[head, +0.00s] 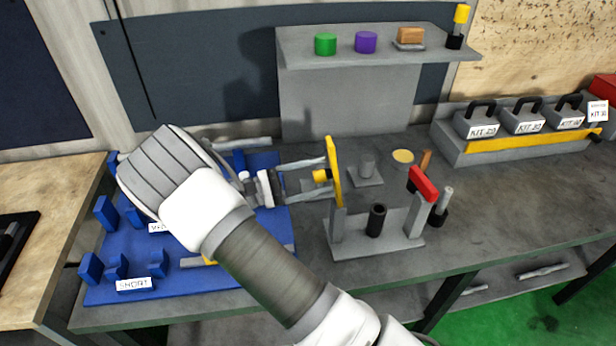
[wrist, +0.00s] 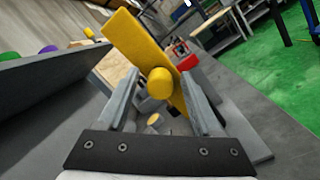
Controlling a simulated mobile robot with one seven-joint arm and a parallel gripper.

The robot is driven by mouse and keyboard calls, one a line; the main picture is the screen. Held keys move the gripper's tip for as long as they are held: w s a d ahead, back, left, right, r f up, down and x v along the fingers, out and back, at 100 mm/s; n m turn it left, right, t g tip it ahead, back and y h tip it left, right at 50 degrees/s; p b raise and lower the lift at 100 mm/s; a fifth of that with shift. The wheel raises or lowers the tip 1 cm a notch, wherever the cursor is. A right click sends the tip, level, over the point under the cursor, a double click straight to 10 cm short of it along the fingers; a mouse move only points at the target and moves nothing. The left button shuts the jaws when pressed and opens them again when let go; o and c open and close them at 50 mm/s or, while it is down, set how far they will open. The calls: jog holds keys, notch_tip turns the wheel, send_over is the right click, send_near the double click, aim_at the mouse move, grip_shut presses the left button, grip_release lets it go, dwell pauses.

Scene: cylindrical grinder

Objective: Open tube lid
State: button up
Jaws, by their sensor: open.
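A yellow plate (head: 335,170) stands upright on the left side of a grey stand (head: 375,242). A yellow knob (head: 320,176) sticks out from its left face; in the wrist view the plate (wrist: 130,38) is tilted and the knob (wrist: 161,82) faces me. My gripper (head: 327,174) is open, with one finger on each side of the knob. In the wrist view the fingers (wrist: 160,74) appear clear of the knob at both sides; contact cannot be told. A dark tube (head: 376,221) stands in the middle of the stand. I cannot tell which part is the tube lid.
A red block (head: 423,184) sits atop the stand's right post. Behind are a small grey holder (head: 366,170) and a yellow-topped cup (head: 403,157). A blue fixture board (head: 190,278) lies left, under my arm. A shelf (head: 375,47) holds green and purple cylinders. Kit boxes stand right.

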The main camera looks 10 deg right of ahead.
jog(key=a+f+b, duration=0.2)
jog(key=a+f, duration=0.1)
jog(key=a, duration=1.4)
jog(key=shift+b, duration=0.35)
jog(key=shift+a, duration=0.15)
